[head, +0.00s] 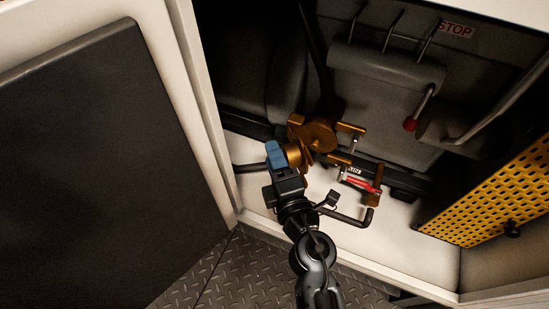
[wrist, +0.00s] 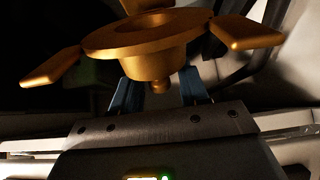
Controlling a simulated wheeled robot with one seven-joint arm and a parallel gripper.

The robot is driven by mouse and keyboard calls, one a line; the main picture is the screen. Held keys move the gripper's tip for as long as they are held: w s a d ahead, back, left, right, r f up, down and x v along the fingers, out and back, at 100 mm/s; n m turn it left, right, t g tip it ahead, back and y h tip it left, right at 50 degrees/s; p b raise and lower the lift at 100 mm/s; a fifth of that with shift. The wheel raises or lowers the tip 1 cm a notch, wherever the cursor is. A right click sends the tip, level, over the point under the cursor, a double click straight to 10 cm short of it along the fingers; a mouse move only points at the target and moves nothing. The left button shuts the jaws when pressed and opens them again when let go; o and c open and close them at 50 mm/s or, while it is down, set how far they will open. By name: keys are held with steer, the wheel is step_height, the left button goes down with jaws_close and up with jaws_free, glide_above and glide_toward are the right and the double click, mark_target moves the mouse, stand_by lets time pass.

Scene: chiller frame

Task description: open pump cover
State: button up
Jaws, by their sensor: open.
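A brass-coloured pump part (head: 318,136) with a round face and side lugs sits low in the open cabinet in the head view. A smaller brass piece (head: 295,153) is beside my gripper (head: 279,157), whose blue fingers are partly hidden there. In the wrist view, a brass flanged cover (wrist: 150,45) with flat wings and a short stub underneath fills the top. My gripper (wrist: 160,92) is open, with one blue finger on each side of the stub. I cannot tell whether the fingers touch it, or whether the cover is seated.
A yellow perforated panel (head: 492,190) bounds the right, and a large dark-faced door (head: 75,165) the left.

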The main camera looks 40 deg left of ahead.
jaws_close()
stand_by(0.4)
steer(key=shift+a+m+t+h+b, duration=0.85)
steer(key=shift+m+t+h+b, duration=0.35)
steer(key=shift+b, duration=0.25)
steer(key=shift+a+m+t+h+b, duration=0.8)
steer(key=shift+m+t+h+b, duration=0.25)
steer(key=shift+h+b, duration=0.3)
